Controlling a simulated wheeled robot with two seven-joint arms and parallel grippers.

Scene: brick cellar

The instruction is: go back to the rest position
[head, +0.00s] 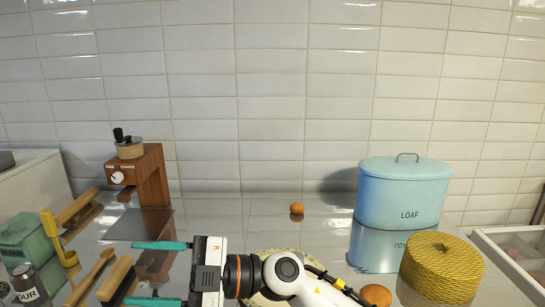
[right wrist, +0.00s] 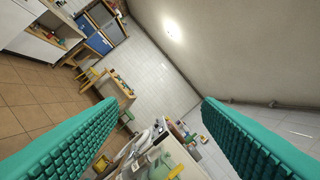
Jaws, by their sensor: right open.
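My right gripper (head: 160,273) is in the lower middle of the head view, with its two teal fingers apart and pointing left. Nothing is between the fingers. In the right wrist view the two teal fingers (right wrist: 155,135) frame the sides, wide apart, with the room seen between them. My right arm reaches in from the lower right over the shiny counter (head: 235,215). My left gripper is not in the head view.
A wooden grinder (head: 155,175) stands back left. A blue LOAF bin (head: 405,195), a yellow woven container (head: 442,268) and a brown egg (head: 376,295) are at right. Another egg (head: 296,208) lies farther back. A green box (head: 24,241) and brushes (head: 114,278) are at left.

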